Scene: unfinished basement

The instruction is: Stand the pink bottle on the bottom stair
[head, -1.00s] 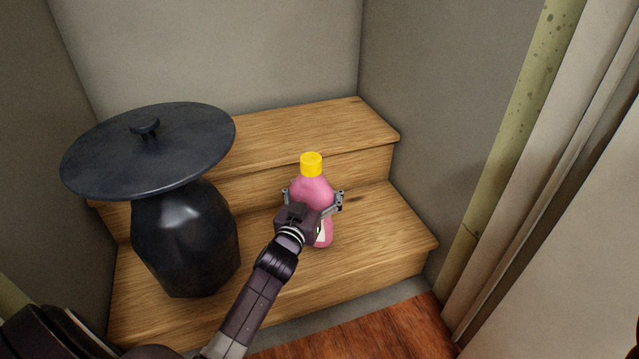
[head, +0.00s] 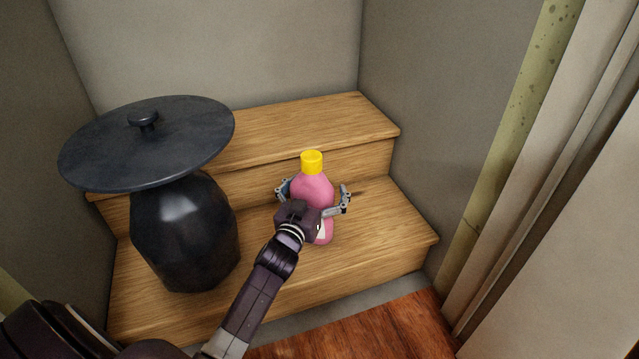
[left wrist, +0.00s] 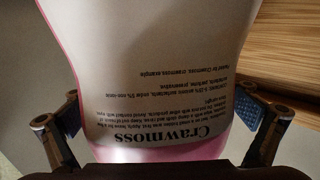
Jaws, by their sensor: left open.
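The pink bottle (head: 314,187) with a yellow cap stands upright on the bottom stair (head: 375,240) in the head view. My left gripper (head: 313,193) is open around the bottle, with a finger on each side and gaps between the fingers and the bottle. In the left wrist view the bottle's pale label (left wrist: 150,75) fills the middle, upside down, between the spread fingers of the left gripper (left wrist: 155,118). My gripper and wrist hide part of the bottle's lower front. My right gripper is in neither view.
A large black urn (head: 183,235) with a wide flat lid (head: 150,150) stands to the left on the stairs, close to my left arm. The upper stair (head: 300,125) is behind the bottle. Bare stair lies right of the bottle, up to the wall (head: 440,130).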

